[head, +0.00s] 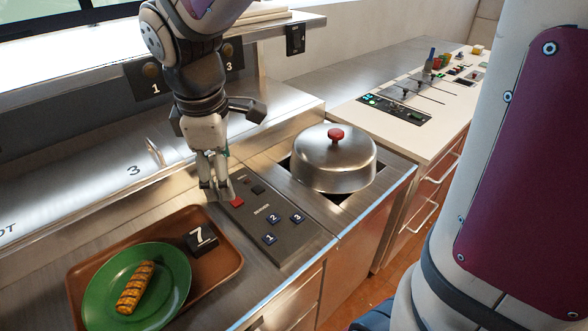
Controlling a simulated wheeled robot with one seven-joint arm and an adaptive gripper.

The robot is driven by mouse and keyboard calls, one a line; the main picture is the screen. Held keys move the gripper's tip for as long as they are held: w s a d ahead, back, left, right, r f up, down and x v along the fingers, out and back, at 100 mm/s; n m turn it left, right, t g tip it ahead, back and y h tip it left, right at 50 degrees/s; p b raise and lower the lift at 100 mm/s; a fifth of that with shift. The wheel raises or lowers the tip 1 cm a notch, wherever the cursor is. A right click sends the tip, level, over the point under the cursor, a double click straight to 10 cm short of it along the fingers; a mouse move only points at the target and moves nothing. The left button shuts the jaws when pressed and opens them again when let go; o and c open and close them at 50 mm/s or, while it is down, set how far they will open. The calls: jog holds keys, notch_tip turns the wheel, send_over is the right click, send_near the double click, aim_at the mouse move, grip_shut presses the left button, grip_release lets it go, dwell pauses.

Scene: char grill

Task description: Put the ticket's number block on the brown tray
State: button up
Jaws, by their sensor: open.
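A black block with a white 7 (202,239) sits on the brown tray (216,268), at its right side. A green plate (173,291) with a grilled, striped food piece (136,288) also rests on the tray. My gripper (216,190) points down above the far end of a dark panel, beside its red button (238,201). The gripper is open and I see nothing held in it. Whether a fingertip touches the button is unclear. No readable order ticket can be made out.
The dark panel (285,249) carries small blue tiles marked 1, 2 and 3. A steel dome with a red knob (334,160) stands right of it. Number tags hang from the shelf above. A white counter (392,140) with controls runs to the back right.

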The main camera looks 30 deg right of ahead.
jog(key=s+d+r+m+t, duration=0.1)
jog(key=s+d+r+m, duration=0.1)
jog(key=s+m, duration=0.2)
jog(key=s+d+r+m+t, duration=0.1)
jog(key=s+d+r+m, duration=0.1)
jog(key=s+m, duration=0.2)
jog(key=s+d+r+m+t+y, duration=0.1)
jog(key=s+d+r+m, duration=0.1)
jog(key=s+m, duration=0.2)
jog(key=s, duration=0.3)
jog(key=shift+s+d+r+m, duration=0.2)
jog(key=shift+d+m, duration=0.1)
jog(key=shift+m, duration=0.1)
dwell(0.3)
